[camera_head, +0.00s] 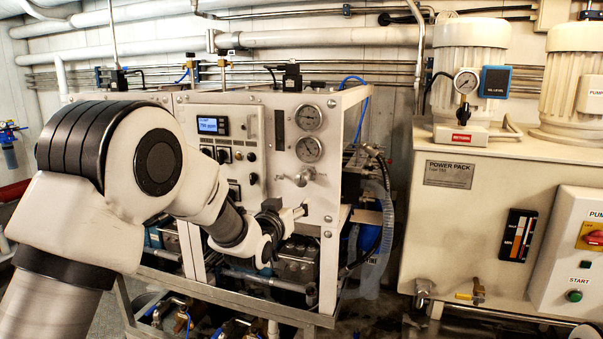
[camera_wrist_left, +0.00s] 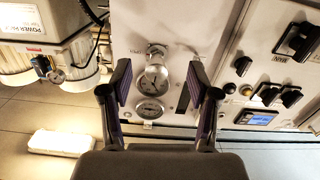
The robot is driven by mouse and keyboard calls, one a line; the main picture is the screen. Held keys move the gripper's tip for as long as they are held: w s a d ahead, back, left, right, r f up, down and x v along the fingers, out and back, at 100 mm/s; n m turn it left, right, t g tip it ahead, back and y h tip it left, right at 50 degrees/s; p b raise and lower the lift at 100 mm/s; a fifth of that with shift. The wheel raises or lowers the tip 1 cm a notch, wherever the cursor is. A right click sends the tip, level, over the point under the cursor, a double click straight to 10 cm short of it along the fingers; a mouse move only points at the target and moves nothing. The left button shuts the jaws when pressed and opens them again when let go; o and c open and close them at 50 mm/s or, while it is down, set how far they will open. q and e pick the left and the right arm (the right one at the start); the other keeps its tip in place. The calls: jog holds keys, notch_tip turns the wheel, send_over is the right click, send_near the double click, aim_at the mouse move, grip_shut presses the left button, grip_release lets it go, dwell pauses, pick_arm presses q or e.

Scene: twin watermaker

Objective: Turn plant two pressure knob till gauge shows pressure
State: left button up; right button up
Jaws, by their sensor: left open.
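The plant's white front panel carries two round gauges, the upper gauge (camera_head: 308,117) and the lower gauge (camera_head: 309,149). The silver pressure knob (camera_head: 303,176) with a side handle sits just below them. My left gripper (camera_head: 292,212) is in front of the panel, a little below the knob. In the left wrist view, which is upside down, the open gripper (camera_wrist_left: 158,70) has the knob (camera_wrist_left: 155,52) and both gauges (camera_wrist_left: 150,109) showing between and beyond its fingers. Nothing is between the jaws that I can see held. The gauge needles are too small to read. My right gripper is not in view.
A lit display (camera_head: 212,125) and black switches (camera_head: 224,155) are left of the gauges. A power pack cabinet (camera_head: 447,205) stands to the right, with hoses (camera_head: 381,215) between. Pumps and pipework (camera_head: 295,270) lie below the panel.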

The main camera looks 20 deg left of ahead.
aim_at(300, 181)
pick_arm(q)
jog(key=shift+t, duration=0.3)
jog(key=w+r+p, duration=0.1)
jog(key=w, duration=0.1)
jog(key=w+r, duration=0.1)
jog(key=w, duration=0.2)
jog(key=w+r+p, duration=0.1)
jog(key=w, duration=0.1)
jog(key=shift+w+d+r+p, duration=0.1)
jog(key=shift+w+r+p, duration=0.15)
jog(key=shift+r+p, duration=0.1)
grip_shut()
